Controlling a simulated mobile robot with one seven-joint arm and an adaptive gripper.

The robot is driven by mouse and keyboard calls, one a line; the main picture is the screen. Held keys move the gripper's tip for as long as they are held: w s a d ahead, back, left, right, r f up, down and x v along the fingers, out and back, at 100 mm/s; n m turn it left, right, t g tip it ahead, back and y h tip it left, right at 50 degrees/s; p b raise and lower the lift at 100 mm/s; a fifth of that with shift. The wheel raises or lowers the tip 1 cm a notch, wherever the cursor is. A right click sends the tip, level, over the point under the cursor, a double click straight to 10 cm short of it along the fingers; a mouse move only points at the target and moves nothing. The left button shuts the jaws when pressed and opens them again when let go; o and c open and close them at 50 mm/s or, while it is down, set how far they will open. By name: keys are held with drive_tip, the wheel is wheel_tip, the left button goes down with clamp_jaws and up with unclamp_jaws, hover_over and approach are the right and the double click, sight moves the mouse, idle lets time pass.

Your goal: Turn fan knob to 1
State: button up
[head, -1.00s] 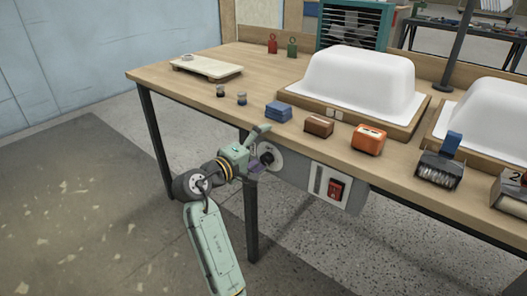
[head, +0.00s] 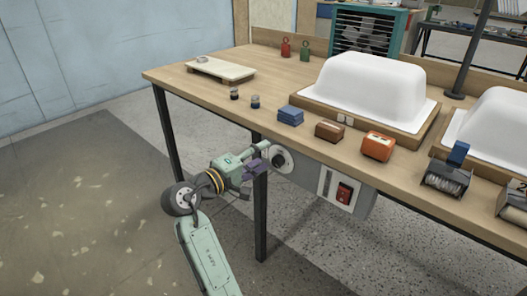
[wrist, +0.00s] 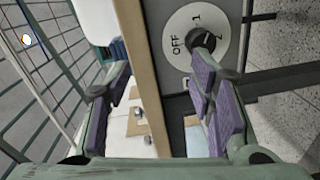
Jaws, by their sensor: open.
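The fan knob (head: 278,158) is a dark knob on a round white dial, on the grey panel under the table's front edge. In the wrist view the knob (wrist: 203,38) sits on the dial (wrist: 178,22), marked OFF, 1 and 2. Its exact setting is not clear. My gripper (head: 259,157) is open in front of the dial, a little to its left, apart from the knob. In the wrist view my gripper (wrist: 160,72) has its purple pads wide apart, the right one close below the knob in the picture. A teal fan unit (head: 398,30) stands at the back.
A red switch (head: 344,193) is on the same panel, right of the dial. A table leg (head: 260,215) stands behind my gripper.

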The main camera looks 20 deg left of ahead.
drive_tip(key=p+v, duration=0.1)
drive_tip(key=v, duration=0.5)
drive_tip(key=shift+s+f+p, duration=0.25)
drive_tip(key=shift+p, duration=0.1)
drive_tip(key=shift+p, duration=0.4)
idle(0.3)
